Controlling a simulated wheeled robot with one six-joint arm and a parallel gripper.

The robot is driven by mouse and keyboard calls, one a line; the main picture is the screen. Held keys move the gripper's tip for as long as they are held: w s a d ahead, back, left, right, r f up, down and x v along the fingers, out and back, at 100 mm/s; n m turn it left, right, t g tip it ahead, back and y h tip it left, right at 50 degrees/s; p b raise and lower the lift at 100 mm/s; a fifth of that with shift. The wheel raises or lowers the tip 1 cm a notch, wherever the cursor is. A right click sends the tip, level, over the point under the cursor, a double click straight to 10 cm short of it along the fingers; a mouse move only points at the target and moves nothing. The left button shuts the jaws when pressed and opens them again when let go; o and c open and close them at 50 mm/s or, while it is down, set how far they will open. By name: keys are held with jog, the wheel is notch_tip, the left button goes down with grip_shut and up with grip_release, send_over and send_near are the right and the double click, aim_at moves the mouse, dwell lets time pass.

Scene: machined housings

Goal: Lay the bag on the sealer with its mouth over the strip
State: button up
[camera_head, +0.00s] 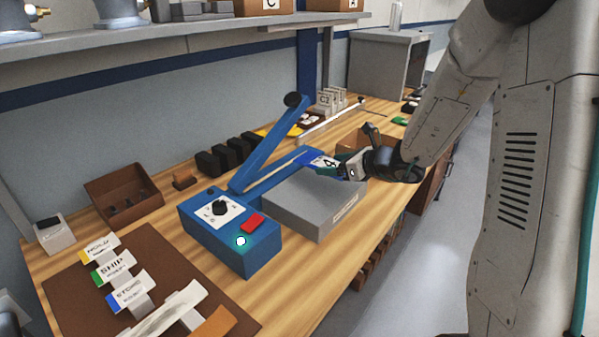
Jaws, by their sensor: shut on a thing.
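A grey block (315,208) lies along the sealer's near side. My gripper (342,170) is shut on a small flat piece with a blue edge and a "4" label, apparently the bag (322,161). It is over the far end of the grey block. Its mouth and any contact with the sealer cannot be made out.
A brown mat (75,270) at the front left holds labelled tags (112,270) and pale strips. A brown tray (124,195) and black blocks (225,155) line the wall side. An open carton (372,137) stands behind my gripper. A shelf overhangs the back.

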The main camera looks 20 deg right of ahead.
send_over(302, 180)
jog(key=shift+s+d+f, duration=0.3)
jog(key=shift+d+f, duration=0.05)
jog(key=shift+f, duration=0.05)
jog(key=f, duration=0.2)
jog(key=shift+w+a+f, duration=0.3)
jog(key=shift+a+f, duration=0.05)
jog(key=shift+f, duration=0.4)
jog(key=shift+f, duration=0.15)
jog(key=shift+f, duration=0.25)
jog(key=o, duration=1)
